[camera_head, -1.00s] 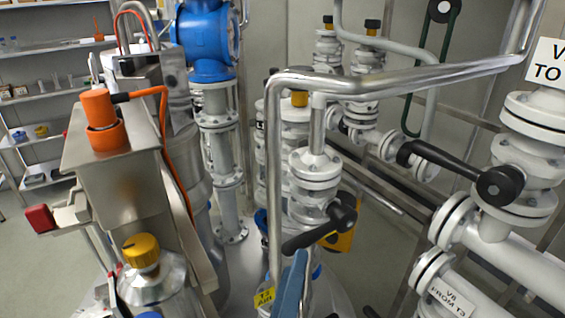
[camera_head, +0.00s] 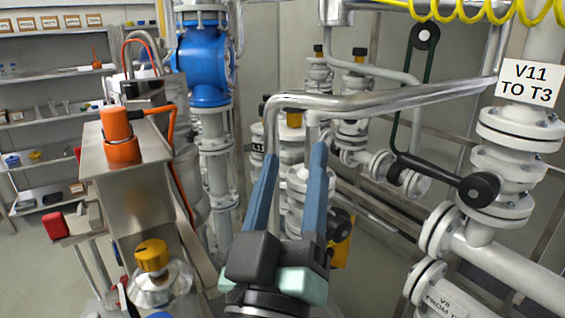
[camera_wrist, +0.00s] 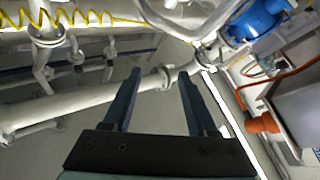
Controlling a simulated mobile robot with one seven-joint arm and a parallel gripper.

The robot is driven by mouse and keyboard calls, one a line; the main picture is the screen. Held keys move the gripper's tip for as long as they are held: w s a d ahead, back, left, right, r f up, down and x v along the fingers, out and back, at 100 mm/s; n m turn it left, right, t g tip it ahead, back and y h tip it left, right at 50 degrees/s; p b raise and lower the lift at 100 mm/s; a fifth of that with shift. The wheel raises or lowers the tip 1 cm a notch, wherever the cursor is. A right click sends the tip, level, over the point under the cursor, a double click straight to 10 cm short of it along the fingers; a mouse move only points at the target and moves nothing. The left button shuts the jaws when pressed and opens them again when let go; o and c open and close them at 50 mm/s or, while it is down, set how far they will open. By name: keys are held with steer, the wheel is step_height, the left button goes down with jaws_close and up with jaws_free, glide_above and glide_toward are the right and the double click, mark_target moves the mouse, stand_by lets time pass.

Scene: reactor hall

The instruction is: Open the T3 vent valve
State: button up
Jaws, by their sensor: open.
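My gripper (camera_head: 294,150) is open and empty, its two blue fingers pointing up in the middle of the head view. It also shows in the wrist view (camera_wrist: 159,75), with nothing between the fingers. A white flanged valve stack (camera_head: 297,183) stands behind the fingers, partly hidden by them. Part of its black handle (camera_head: 341,224) shows just right of the right finger. No T3 vent label is readable now, so I cannot tell for sure which valve is the T3 vent valve. A bent steel pipe (camera_head: 385,100) runs behind the fingertips.
At right, a black-levered valve (camera_head: 478,188) stands below a sign reading "V11 TO T3" (camera_head: 529,83). A steel housing with an orange cap (camera_head: 117,128) and a yellow knob (camera_head: 151,255) crowd the left. A blue valve body (camera_head: 205,55) stands behind. A yellow coiled hose (camera_head: 465,14) hangs above.

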steer(key=shift+s+a+r+m, duration=0.1)
steer(key=shift+s+r+m, duration=0.1)
steer(key=shift+r, duration=0.35)
steer(key=shift+s+r+m, duration=0.1)
steer(key=shift+s+r, duration=0.1)
steer(key=shift+r, duration=0.3)
